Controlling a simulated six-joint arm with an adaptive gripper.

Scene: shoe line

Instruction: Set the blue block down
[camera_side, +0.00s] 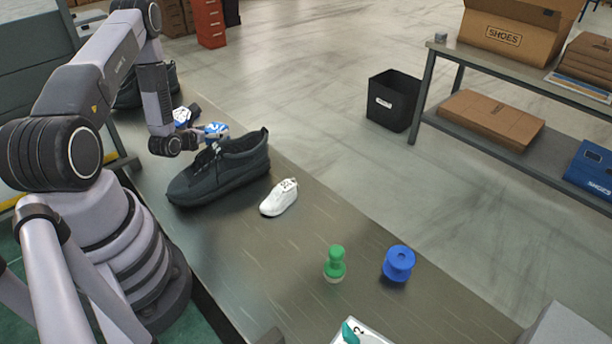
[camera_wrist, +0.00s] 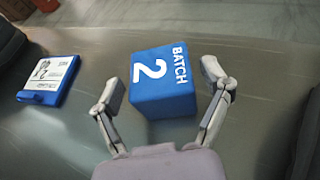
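The blue block (camera_wrist: 163,84), marked "BATCH 2" in white, sits between the two fingers of my gripper (camera_wrist: 163,84) in the wrist view. A narrow gap shows between each finger and the block, so the gripper looks open around it. In the side view my gripper (camera_side: 204,132) is low over the far part of the dark work surface, and the block (camera_side: 216,129) shows at its fingertips, behind the large dark shoe. The block's underside is hidden, so I cannot tell its exact contact with the surface.
A large dark shoe (camera_side: 222,170) stands close in front of the gripper. A blue card with a white label (camera_wrist: 48,80) lies left of the block. A small white shoe (camera_side: 279,197), a green peg-like piece (camera_side: 335,262) and a blue spool (camera_side: 398,263) stand nearer.

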